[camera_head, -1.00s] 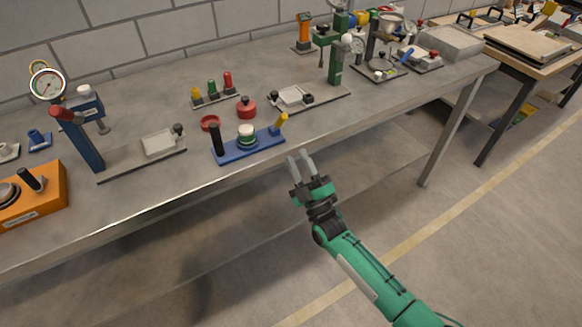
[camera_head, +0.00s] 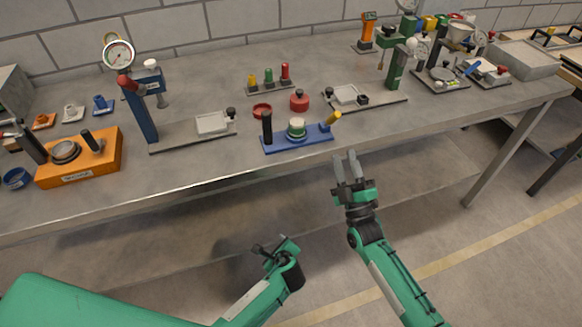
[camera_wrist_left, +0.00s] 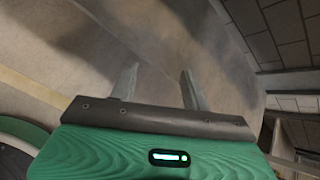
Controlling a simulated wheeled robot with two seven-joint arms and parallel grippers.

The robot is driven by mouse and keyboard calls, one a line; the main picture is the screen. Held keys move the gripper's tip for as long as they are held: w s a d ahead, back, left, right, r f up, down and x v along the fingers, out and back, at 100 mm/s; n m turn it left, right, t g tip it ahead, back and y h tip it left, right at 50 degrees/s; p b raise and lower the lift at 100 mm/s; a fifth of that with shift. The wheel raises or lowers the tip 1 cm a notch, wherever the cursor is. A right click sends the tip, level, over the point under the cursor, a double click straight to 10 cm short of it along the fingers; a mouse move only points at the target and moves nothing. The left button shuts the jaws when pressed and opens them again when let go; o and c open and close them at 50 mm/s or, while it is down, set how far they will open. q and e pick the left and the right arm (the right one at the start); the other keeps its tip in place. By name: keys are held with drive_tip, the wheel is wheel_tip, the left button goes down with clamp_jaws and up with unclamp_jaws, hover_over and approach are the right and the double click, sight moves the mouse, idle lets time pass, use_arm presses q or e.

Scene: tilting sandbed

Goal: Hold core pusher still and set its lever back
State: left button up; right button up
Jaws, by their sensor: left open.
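No readable label marks the core pusher. A likely match is the blue-based device (camera_head: 283,146) near the table's front edge, with an upright black handle (camera_head: 267,128), a green and white round piece in the middle and a yellow-tipped lever (camera_head: 333,118) tilted at its right end. My left gripper (camera_head: 262,249) is below and in front of the table edge; its two fingers stand apart and empty in the left wrist view (camera_wrist_left: 158,85). My right gripper (camera_head: 347,166) is open and empty in front of the table edge, just below right of the blue base. Neither touches the device.
An orange block (camera_head: 82,170) with a black handle and a gauge press (camera_head: 140,105) stand left. A red cup (camera_head: 262,110), a red knobbed piece (camera_head: 299,100) and a colored-peg rack (camera_head: 270,89) lie behind the blue base. A green press (camera_head: 395,70) stands right.

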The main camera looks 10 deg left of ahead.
use_arm(q)
drive_tip(key=w+d+r+m+t+y, duration=0.1)
drive_tip(key=w+r+m+t, duration=0.15)
drive_tip(key=r, duration=0.55)
drive_tip(key=w+d+r+m+t+y, duration=0.1)
drive_tip(key=w+r, duration=0.2)
drive_tip(key=r, duration=0.4)
drive_tip(key=m+t+y, duration=0.1)
drive_tip(key=t+y, duration=0.1)
drive_tip(key=y, duration=0.3)
approach(270, 136)
drive_tip(key=x, duration=1.1)
drive_tip(key=shift+w+a+r, duration=0.1)
drive_tip(key=shift+w+a, duration=0.05)
drive_tip(key=shift+a, duration=0.05)
clamp_jaws()
unclamp_jaws()
drive_tip(key=shift+d, duration=0.1)
drive_tip(key=v, duration=1.2)
